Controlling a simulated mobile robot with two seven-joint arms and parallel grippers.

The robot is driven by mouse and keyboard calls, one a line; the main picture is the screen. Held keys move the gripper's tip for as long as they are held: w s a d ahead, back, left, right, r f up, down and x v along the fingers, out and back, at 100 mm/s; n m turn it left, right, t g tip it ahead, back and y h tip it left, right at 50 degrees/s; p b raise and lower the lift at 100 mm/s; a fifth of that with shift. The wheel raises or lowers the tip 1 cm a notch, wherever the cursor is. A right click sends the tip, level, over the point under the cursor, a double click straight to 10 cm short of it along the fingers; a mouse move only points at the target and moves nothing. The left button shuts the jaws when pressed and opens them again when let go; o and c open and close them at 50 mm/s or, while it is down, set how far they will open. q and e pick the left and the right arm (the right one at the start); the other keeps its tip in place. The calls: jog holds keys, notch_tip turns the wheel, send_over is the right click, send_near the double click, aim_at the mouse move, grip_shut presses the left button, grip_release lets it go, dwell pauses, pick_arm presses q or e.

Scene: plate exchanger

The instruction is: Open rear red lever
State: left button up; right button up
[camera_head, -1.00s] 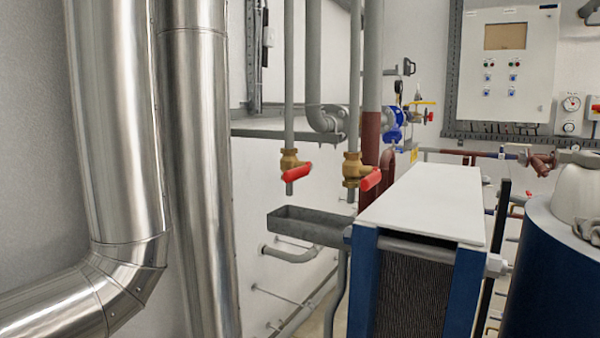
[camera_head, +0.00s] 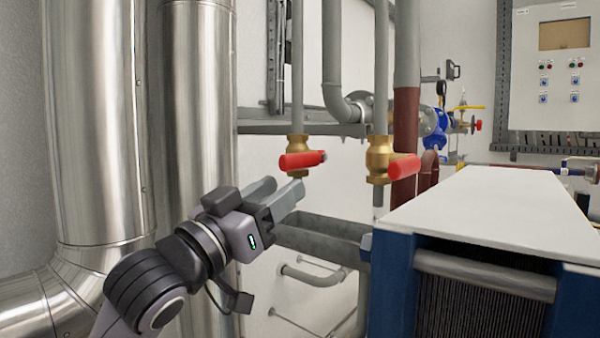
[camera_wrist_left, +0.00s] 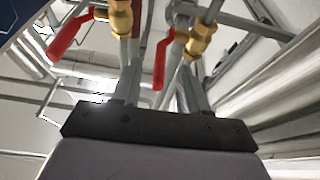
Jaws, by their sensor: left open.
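Two brass valves with red levers sit on vertical grey pipes. The rear red lever (camera_head: 302,160) is on the left, smaller valve (camera_head: 297,146) and lies across its pipe. The other red lever (camera_head: 403,167) is on the right valve (camera_head: 380,158), nearer the exchanger. My left gripper (camera_head: 288,185) is open, just below and left of the rear lever, apparently not touching it. In the left wrist view the rear lever (camera_wrist_left: 160,62) appears between the open fingers of my left gripper (camera_wrist_left: 157,45); the other lever (camera_wrist_left: 70,35) is further left. My right gripper is not in view.
A grey trough (camera_head: 325,232) lies below the valves. The plate exchanger with a white top (camera_head: 490,215) stands at right. Large shiny ducts (camera_head: 100,130) stand at left, behind my left arm. A control panel (camera_head: 552,65) is on the back wall.

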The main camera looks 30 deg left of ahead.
aim_at(298, 153)
pick_arm(q)
jog(key=shift+s+a+r, duration=0.1)
jog(key=shift+s+r, duration=0.15)
jog(key=shift+r, duration=0.25)
jog(key=shift+s+a+r, duration=0.1)
jog(key=shift+s+r, duration=0.1)
jog(key=shift+r, duration=0.25)
jog(key=shift+w+r+t, duration=0.2)
jog(key=shift+r+t, duration=0.05)
jog(key=shift+t, duration=0.05)
jog(key=p+x, duration=0.1)
jog(key=x, duration=0.4)
jog(key=shift+w+p, duration=0.2)
jog(key=shift+p, duration=0.2)
jog(key=shift+w+d+r, duration=0.1)
jog(key=shift+w, duration=0.45)
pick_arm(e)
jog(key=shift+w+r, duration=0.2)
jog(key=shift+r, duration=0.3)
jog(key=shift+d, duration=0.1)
pick_arm(q)
grip_shut()
